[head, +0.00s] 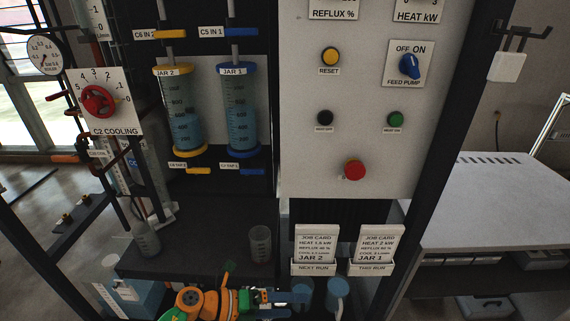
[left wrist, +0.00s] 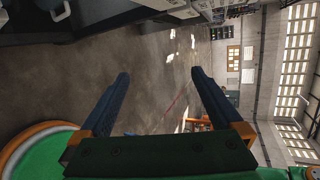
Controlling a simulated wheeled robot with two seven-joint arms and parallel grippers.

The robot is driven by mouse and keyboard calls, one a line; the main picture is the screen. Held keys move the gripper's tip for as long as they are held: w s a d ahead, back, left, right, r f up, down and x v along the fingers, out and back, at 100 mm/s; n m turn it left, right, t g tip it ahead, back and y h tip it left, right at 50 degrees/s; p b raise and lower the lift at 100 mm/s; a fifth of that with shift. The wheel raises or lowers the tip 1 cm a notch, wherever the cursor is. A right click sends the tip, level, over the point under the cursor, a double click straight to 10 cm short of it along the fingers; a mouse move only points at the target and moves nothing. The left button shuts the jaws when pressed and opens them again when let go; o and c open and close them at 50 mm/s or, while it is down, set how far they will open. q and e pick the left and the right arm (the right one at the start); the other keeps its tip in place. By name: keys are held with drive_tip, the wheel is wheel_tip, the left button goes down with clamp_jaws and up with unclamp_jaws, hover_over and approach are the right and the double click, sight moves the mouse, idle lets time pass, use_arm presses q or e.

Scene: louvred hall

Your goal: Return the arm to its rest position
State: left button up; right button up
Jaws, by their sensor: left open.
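My left arm, orange and green, comes in at the bottom of the head view. Its left gripper (head: 282,304) is low in front of the dark bench shelf, below a small clear beaker (head: 260,244). In the left wrist view the two dark blue fingers of the left gripper (left wrist: 161,76) stand wide apart with nothing between them. My right gripper is in neither view.
A control panel (head: 347,100) with a red button (head: 354,170) stands above two job cards. Jar 2 (head: 183,110) and Jar 1 (head: 237,108) hang on the rack. Blue cylindrical things (head: 338,291) are close right of the gripper. A grey table (head: 480,205) stands right; floor (left wrist: 160,60) shows clear.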

use_arm(q)
drive_tip(key=s+a+f+n+t+y+p, duration=0.1)
drive_tip(key=s+a+f+n+t+y, duration=0.3)
drive_tip(key=a+f+n, duration=0.6)
drive_tip(key=s+a+f+n+t+y+p, duration=0.1)
drive_tip(key=s+a+f+n+t+y, duration=0.2)
drive_tip(key=f+n+y, duration=0.75)
drive_tip(key=s+a+f+n+g, duration=0.2)
drive_tip(key=s+n+g, duration=0.1)
drive_tip(key=s, duration=0.5)
drive_tip(key=s+a+f+n+g+p, duration=0.1)
drive_tip(key=s+a+f+n+g, duration=0.1)
drive_tip(key=s+n, duration=0.3)
drive_tip(key=s+a+f+n+g+h, duration=0.1)
drive_tip(key=s+a+f+n+g, duration=0.1)
drive_tip(key=s, duration=1)
drive_tip(key=shift+s+a+n+g, duration=0.15)
drive_tip(key=shift+s+n+g, duration=0.25)
drive_tip(key=shift+n+g, duration=0.7)
drive_tip(key=shift+w, duration=0.1)
